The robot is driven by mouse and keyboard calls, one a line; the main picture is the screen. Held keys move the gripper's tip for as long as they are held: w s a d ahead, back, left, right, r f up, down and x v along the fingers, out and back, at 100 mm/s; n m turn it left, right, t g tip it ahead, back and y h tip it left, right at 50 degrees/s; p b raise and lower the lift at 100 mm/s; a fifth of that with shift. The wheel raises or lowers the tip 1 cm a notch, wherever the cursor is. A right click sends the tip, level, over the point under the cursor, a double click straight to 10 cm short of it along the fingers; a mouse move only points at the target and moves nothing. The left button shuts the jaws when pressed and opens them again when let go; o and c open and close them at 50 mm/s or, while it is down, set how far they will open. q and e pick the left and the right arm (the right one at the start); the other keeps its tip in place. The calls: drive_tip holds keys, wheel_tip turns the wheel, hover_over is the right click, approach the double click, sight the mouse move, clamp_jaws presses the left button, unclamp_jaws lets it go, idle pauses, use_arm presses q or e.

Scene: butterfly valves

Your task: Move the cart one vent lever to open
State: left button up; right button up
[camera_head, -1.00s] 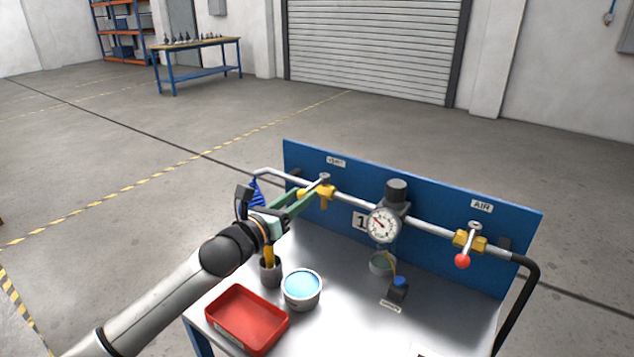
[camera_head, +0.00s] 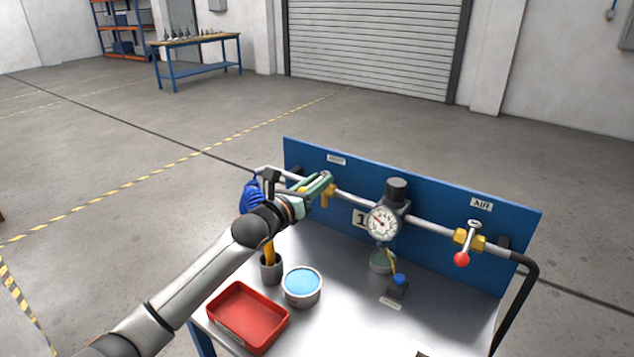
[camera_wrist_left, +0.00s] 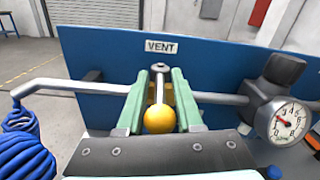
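The cart one vent lever (camera_wrist_left: 159,95) has a yellow ball knob and points from its valve towards the left wrist camera, across the pipe. The VENT label (camera_wrist_left: 161,47) is on the blue panel behind it; it also shows in the head view (camera_head: 336,160). My left gripper (camera_wrist_left: 160,98) has its green fingers on both sides of the lever, with the ball filling the gap between them. In the head view, my left gripper (camera_head: 322,184) is at the yellow vent valve and hides most of the lever. My right gripper is not in view.
A pressure gauge (camera_head: 382,223) is on the same pipe, right of the vent. The AIR valve's red-knobbed lever (camera_head: 462,259) is further right. A red tray (camera_head: 248,318), a blue-topped tub (camera_head: 302,286) and a grey cup (camera_head: 271,268) stand on the cart below my arm.

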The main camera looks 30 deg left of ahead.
use_arm(q)
clamp_jaws()
idle(1.1)
